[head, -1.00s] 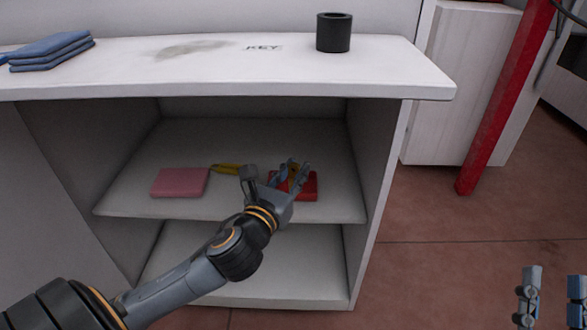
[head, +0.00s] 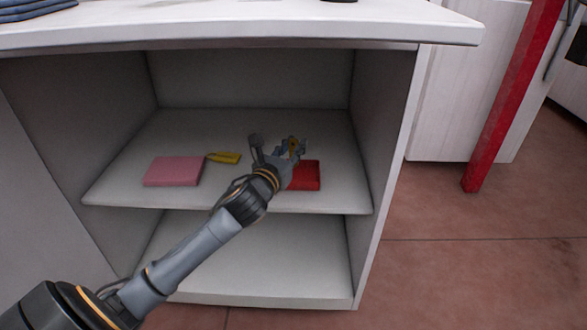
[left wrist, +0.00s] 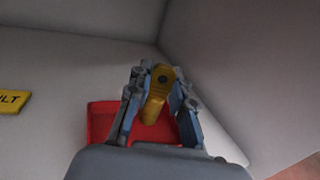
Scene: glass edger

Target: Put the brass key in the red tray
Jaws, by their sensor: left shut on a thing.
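My left gripper (head: 287,150) reaches into the open shelf and is shut on the brass key (head: 293,144). In the left wrist view the brass key (left wrist: 157,92) stands out between the two fingers, its round holed end uppermost in the picture. The red tray (head: 308,177) lies on the upper shelf, at its right part, partly hidden by my gripper. In the left wrist view the red tray (left wrist: 100,122) shows behind and below the key. The key appears above the tray; I cannot tell the height of the gap. My right gripper is not in view.
A pink flat block (head: 173,171) and a yellow tag (head: 224,158) lie left of the tray on the shelf (head: 225,195). The shelf's right side wall (head: 378,150) stands close to the tray. The white worktop (head: 270,27) overhangs the shelf. Blue folded cloths (head: 35,9) lie on top.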

